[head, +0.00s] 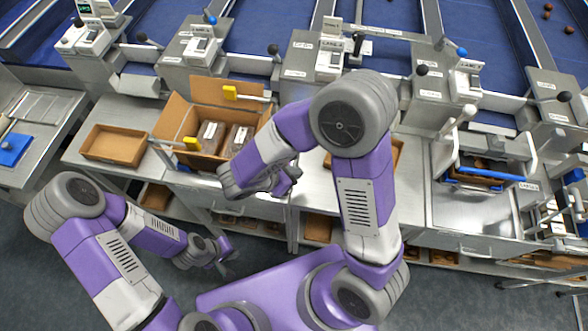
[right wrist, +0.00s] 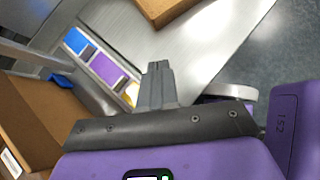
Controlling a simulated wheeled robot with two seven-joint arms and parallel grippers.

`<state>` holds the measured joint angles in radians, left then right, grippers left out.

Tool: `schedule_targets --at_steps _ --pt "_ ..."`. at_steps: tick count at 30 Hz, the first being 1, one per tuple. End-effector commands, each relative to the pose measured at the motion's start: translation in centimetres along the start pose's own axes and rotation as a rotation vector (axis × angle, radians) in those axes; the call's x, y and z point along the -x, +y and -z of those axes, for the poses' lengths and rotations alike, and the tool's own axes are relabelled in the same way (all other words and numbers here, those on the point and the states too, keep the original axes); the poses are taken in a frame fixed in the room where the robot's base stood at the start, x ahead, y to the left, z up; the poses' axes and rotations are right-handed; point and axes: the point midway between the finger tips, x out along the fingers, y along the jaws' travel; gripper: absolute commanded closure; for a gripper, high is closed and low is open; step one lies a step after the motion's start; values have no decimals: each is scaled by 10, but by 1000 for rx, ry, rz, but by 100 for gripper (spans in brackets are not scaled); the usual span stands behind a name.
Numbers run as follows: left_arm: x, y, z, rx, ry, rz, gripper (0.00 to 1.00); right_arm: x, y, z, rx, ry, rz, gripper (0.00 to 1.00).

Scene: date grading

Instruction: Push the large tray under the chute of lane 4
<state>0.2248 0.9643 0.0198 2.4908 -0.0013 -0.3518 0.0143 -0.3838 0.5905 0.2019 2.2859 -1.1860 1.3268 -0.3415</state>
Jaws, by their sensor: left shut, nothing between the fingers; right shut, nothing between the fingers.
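A shallow brown tray (head: 397,148) lies on the metal bench, mostly hidden behind my right arm; its corner shows in the right wrist view (right wrist: 163,6). Another brown tray (head: 97,153) lies at the bench's left end. I cannot tell for sure which is the large one. A row of chutes lines the back of the bench; the lane labels are too small to read surely. My right gripper (head: 287,182) is shut and empty above the bench's front edge, right of the open carton; its fingers show in the right wrist view (right wrist: 158,84). My left gripper (head: 224,258) is shut and empty, low in front of the bench.
An open cardboard carton (head: 176,118) with clear packs stands between the trays; its side also shows in the right wrist view (right wrist: 30,112). Bare bench (head: 420,190) shows right of my right arm.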

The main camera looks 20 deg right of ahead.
Motion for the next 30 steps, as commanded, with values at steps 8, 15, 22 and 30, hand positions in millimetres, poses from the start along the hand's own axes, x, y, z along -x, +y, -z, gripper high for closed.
schedule_targets --at_steps 8,15,22,30 --pt "-12 -5 0 0 0 0 100 -64 -2 2 -1 3 7 100" --pt "-12 -4 0 0 0 0 100 -89 -1 -20 -3 3 4 100" --pt "-12 -4 1 0 0 0 100 -96 -1 -28 0 2 2 100" --pt "-12 -4 1 0 0 0 100 -96 -1 -28 0 2 2 100"
